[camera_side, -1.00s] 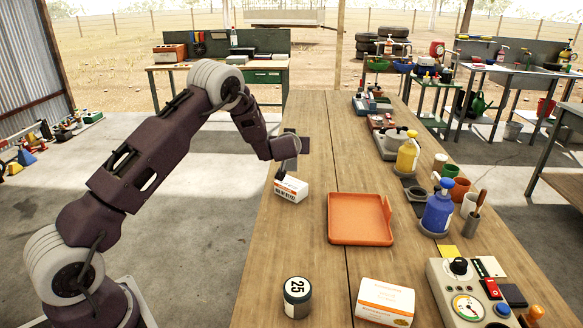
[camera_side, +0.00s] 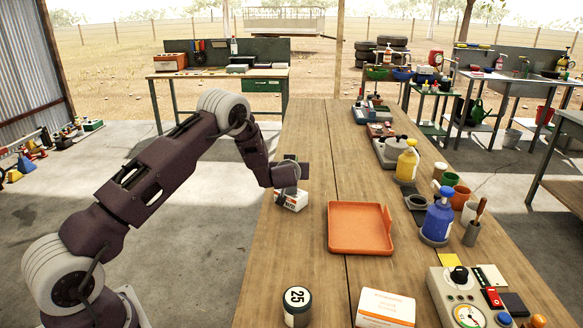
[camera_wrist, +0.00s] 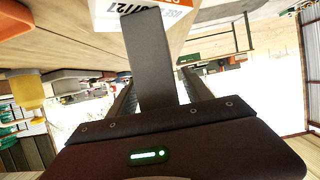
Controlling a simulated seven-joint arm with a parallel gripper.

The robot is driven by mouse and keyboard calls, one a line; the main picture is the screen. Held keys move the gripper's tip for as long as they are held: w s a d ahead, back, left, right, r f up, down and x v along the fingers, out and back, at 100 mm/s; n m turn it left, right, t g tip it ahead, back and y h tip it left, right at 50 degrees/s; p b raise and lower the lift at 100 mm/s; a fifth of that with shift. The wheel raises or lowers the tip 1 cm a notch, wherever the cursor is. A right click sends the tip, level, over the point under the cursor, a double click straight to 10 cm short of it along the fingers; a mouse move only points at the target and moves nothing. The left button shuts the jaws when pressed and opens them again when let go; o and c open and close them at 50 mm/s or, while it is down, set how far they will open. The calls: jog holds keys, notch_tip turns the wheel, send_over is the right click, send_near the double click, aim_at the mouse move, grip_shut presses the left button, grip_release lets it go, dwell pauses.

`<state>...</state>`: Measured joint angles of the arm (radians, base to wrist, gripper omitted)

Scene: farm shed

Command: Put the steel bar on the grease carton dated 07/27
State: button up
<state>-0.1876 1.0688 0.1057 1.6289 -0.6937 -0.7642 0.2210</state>
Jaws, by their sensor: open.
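The grease carton (camera_side: 292,202), white with orange, sits near the left edge of the table. I cannot tell whether the bar rests on the carton or touches a finger. In the side view my gripper mostly hides the bar.
An orange tray (camera_side: 360,230) lies right of the carton. A jar marked 25 (camera_side: 297,306) and another white and orange carton (camera_side: 386,305) stand at the near end. A blue pump bottle (camera_side: 438,219) and a yellow one (camera_side: 407,163) line the right side.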

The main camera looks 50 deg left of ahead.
jog(key=shift+r, duration=0.15)
jog(key=s+d+r+m+h, duration=0.2)
jog(key=s+d+r+h, duration=0.2)
jog(key=s+d+r, duration=0.7)
jog(key=s+d+r+m+h, duration=0.2)
jog(key=s+d+r+h, duration=0.45)
jog(key=d, duration=0.65)
jog(key=s+d+m+g, duration=0.2)
jog(key=s, duration=1.2)
jog(key=s+d+m+g, duration=0.2)
jog(key=s+m, duration=0.1)
jog(key=s, duration=1.2)
jog(key=shift+r+y, duration=0.45)
